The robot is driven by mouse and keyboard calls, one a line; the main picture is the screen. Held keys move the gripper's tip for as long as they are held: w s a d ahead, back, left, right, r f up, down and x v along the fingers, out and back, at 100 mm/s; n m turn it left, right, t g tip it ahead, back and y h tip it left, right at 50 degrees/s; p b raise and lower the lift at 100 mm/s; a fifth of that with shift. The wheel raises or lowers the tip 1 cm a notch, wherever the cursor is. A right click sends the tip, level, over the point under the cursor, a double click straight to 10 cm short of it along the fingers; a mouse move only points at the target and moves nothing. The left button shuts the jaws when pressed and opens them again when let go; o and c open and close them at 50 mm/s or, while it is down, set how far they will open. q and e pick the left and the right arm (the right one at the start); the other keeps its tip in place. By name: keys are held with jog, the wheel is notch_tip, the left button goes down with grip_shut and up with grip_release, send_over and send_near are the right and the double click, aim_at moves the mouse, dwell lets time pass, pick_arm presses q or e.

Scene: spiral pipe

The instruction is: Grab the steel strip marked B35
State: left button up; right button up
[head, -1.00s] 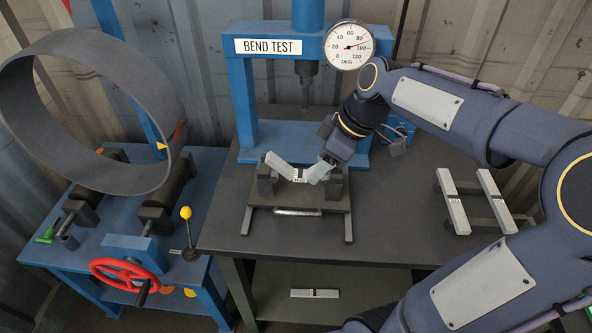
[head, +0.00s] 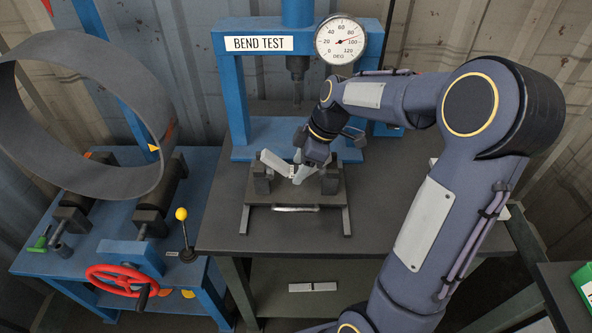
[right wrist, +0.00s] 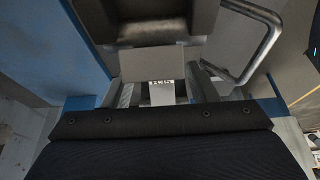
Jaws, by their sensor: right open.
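The label there looks like B35, but the print is small. My right gripper (head: 304,166) is open at the strip's right half, which it partly hides. In the right wrist view, its fingers (right wrist: 163,97) stand on either side of the strip's near part; contact is unclear. My left gripper is not in view.
The blue press (head: 238,100) with its gauge (head: 341,42) stands behind the fixture (head: 262,183). Another strip (head: 313,287) lies on the lower shelf. A blue roller bench (head: 60,240) with a large ring (head: 130,170) is at left. My arm hides most of the table's right side.

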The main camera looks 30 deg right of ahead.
jog(key=shift+c, duration=0.3)
grip_shut()
jog(key=shift+r, duration=0.1)
